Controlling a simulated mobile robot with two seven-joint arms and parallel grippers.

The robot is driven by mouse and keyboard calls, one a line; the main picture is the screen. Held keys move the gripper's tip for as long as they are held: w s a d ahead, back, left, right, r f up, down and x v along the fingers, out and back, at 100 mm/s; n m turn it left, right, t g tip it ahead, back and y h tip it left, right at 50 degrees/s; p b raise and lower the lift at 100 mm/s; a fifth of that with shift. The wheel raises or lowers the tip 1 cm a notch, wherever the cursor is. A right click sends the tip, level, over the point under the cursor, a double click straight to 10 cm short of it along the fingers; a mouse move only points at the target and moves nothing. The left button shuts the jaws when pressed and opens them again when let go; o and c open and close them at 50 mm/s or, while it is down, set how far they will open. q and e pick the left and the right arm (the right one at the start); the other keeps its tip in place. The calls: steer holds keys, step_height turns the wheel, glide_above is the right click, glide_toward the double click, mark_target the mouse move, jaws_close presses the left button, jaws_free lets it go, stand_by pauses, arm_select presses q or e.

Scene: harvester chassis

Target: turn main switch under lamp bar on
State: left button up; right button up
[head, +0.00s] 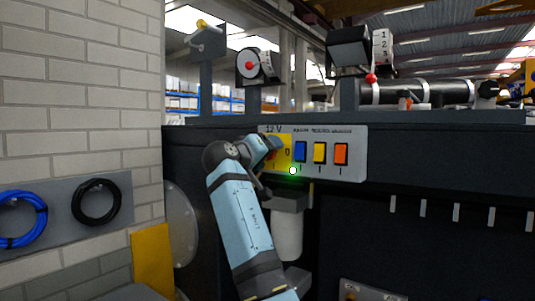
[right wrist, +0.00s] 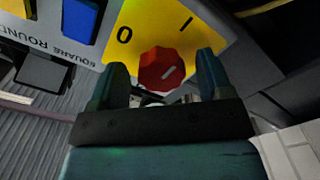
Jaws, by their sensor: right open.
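The main switch is a red knob (right wrist: 162,70) on a yellow plate (right wrist: 150,30) marked 0 and I. In the head view, my right gripper (head: 271,147) is in front of the yellow plate (head: 286,153) and hides the knob. A green glowing dot (head: 292,170) shows at the plate's lower edge. My left gripper is not in view.
The grey panel (head: 355,135) carries blue (head: 300,152), yellow (head: 319,153) and orange (head: 341,154) rocker switches right of the plate. A white cylinder (head: 287,235) hangs below. A brick wall (head: 80,90) with blue (head: 22,218) and black (head: 97,202) hose coils stands left.

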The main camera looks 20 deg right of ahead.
steer(key=b+v, duration=0.2)
steer(key=v, duration=1.1)
steer(key=shift+b, duration=0.3)
steer(key=shift+s, duration=0.1)
